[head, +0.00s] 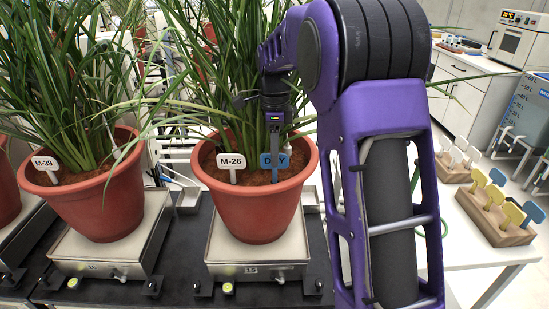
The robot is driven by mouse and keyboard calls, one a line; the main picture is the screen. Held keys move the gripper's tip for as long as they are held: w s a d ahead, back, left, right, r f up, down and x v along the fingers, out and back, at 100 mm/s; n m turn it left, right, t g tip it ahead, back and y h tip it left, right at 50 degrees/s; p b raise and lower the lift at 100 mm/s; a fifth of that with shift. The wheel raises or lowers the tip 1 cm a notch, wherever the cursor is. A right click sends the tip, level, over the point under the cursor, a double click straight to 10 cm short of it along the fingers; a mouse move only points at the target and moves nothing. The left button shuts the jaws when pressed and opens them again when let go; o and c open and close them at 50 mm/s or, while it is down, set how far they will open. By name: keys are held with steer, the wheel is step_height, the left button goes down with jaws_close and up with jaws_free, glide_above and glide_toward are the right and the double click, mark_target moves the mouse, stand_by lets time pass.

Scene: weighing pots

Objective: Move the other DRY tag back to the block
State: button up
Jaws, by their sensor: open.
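A blue DRY tag (266,161) stands upright in the soil of the middle terracotta pot (252,213), right of a white M-26 tag (231,161). My gripper (274,146) is open and points down at the blue tag, with part of it in front of the middle letter. I cannot tell whether the jaws touch the tag.
The M-26 pot stands on a scale (217,246), beside the M-39 pot (98,205) on another scale. Long leaves surround my gripper. A second block (450,172) with white tags is behind the first. My arm hides the area between pot and side table.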

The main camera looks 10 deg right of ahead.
steer(key=shift+f, duration=0.6)
jaws_close()
steer(key=shift+r, duration=0.15)
steer(key=shift+r+p, duration=3.75)
steer(key=shift+r, duration=0.4)
